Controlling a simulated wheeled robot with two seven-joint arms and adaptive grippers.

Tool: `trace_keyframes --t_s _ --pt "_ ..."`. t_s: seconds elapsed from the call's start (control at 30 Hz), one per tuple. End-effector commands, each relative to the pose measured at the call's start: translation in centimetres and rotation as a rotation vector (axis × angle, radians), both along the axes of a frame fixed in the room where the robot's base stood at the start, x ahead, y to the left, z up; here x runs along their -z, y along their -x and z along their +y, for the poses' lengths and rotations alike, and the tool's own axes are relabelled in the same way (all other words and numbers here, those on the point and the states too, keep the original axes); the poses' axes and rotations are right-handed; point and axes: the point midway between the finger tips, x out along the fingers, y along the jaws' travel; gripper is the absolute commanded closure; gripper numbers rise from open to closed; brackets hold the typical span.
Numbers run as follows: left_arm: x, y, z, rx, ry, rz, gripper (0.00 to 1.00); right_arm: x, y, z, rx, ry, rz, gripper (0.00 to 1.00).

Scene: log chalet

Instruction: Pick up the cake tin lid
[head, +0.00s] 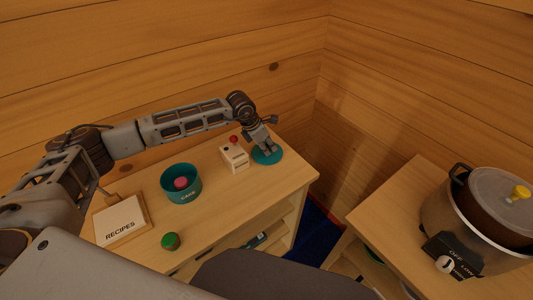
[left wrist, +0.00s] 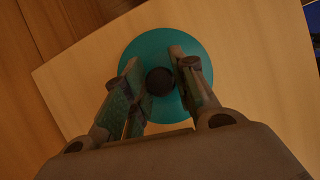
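The cake tin lid (head: 275,157) is a flat teal disc lying near the far right corner of the light wood cabinet top. In the left wrist view the lid (left wrist: 190,107) shows a dark round knob (left wrist: 160,82) at its middle. My left gripper (head: 267,149) is right over the lid, pointing down. In the left wrist view its fingers (left wrist: 156,70) stand apart on either side of the knob, with small gaps visible. The teal cake tin (head: 184,197) stands open to the left, with a pink thing inside. My right gripper does not show.
A white box with a red knob (head: 234,159) stands just left of the lid. A large pot (head: 460,215) sits on another cabinet at right, across a gap. Log walls close the back.

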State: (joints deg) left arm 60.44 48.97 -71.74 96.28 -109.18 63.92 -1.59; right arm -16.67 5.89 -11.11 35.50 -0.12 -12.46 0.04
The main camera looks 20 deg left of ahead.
Motion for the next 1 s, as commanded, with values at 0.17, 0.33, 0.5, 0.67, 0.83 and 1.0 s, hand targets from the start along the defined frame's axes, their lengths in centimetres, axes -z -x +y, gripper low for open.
trace_keyframes --t_s 0.17,0.33,0.5,0.67,0.83,1.0 --pt "1.9 0.9 0.4 0.001 -0.017 0.031 1.00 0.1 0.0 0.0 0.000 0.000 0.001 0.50" --pt "1.9 0.9 0.4 0.001 -0.017 0.032 1.00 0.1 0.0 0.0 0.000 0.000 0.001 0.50" --pt "1.6 0.9 0.3 0.002 -0.015 0.033 1.00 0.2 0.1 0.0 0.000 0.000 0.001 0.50" --pt "0.4 1.0 0.2 0.002 -0.014 0.033 1.00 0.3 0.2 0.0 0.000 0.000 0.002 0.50" --pt "-2.0 0.8 0.1 0.003 -0.011 0.025 1.00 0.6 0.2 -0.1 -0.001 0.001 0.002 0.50" --pt "-4.9 0.7 0.0 0.003 -0.009 0.021 1.00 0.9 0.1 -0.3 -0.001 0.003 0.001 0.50"
